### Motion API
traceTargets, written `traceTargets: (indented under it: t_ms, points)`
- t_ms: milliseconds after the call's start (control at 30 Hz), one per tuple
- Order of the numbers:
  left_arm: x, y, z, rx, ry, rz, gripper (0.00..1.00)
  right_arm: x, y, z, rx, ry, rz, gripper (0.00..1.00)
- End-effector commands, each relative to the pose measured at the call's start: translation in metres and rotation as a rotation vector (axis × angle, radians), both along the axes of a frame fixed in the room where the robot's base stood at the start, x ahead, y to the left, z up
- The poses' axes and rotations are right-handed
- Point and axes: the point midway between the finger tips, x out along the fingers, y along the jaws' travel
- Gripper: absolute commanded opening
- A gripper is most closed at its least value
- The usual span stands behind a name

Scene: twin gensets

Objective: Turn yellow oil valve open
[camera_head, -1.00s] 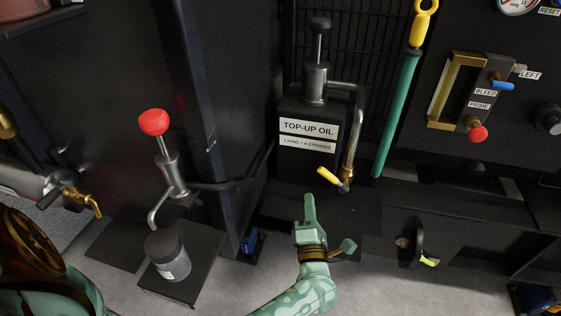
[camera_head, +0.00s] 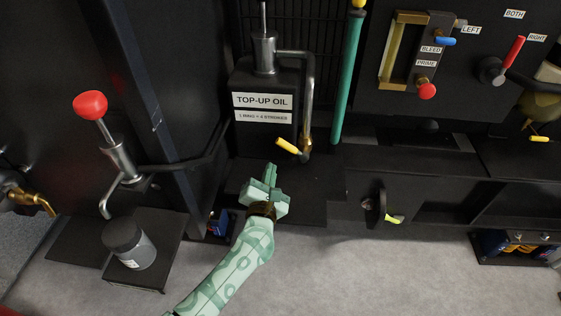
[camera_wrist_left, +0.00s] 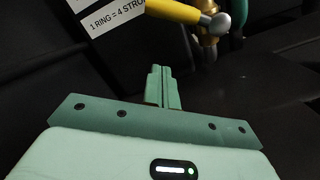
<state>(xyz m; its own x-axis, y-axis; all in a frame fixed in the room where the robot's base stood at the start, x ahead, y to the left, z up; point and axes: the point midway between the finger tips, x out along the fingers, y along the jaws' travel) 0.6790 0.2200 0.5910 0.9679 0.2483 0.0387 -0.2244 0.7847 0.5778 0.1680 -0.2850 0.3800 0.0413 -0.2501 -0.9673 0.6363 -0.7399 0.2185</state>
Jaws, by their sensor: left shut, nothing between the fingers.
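The yellow oil valve handle (camera_head: 287,146) sits at the bottom of the metal outlet pipe (camera_head: 309,105) on the black top-up oil tank (camera_head: 262,140). The handle points left and slightly up from its pivot. In the left wrist view the yellow handle (camera_wrist_left: 172,11) runs across the top to a silver knob and brass fitting (camera_wrist_left: 208,38). My left gripper (camera_head: 271,173) is shut and empty, just below and left of the handle. Its closed fingers (camera_wrist_left: 162,82) point up toward the handle, with a gap between them. My right gripper is not in view.
A red-knobbed pump (camera_head: 90,105) and a grey jar (camera_head: 128,243) on a black stand are at left. A green pole (camera_head: 347,80) stands right of the pipe. A panel with a red knob (camera_head: 427,91) is at upper right. The grey floor (camera_head: 370,280) is open in front.

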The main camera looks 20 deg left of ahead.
Motion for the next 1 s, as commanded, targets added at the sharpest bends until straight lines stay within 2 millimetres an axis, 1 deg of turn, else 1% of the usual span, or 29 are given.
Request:
traceTargets:
  t_ms: [67,100,133,200,333,567,900,933,1000]
  points:
    - [0.011,0.003,-0.002,-0.002,0.001,0.001,0.0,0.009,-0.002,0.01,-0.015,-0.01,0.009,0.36]
    - [0.013,-0.003,0.009,-0.005,-0.003,0.0,0.0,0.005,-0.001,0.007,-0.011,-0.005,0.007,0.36]
    - [0.014,-0.005,0.014,-0.006,-0.004,0.001,0.0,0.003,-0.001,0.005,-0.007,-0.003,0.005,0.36]
    - [0.017,-0.01,0.022,-0.004,-0.004,0.0,0.0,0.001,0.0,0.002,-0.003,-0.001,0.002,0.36]
    - [0.021,-0.015,0.03,-0.003,-0.002,0.002,0.0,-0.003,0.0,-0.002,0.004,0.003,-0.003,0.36]
    - [0.023,-0.017,0.033,0.0,-0.001,0.001,0.0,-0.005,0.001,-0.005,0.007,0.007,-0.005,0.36]
    - [0.022,-0.015,0.034,0.009,0.002,0.001,0.0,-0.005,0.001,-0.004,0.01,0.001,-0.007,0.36]
    - [0.022,-0.014,0.035,0.014,0.002,0.001,0.0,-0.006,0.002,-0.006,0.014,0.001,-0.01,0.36]
    - [0.022,-0.009,0.037,0.028,0.006,0.001,0.0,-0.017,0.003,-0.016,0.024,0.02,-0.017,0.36]
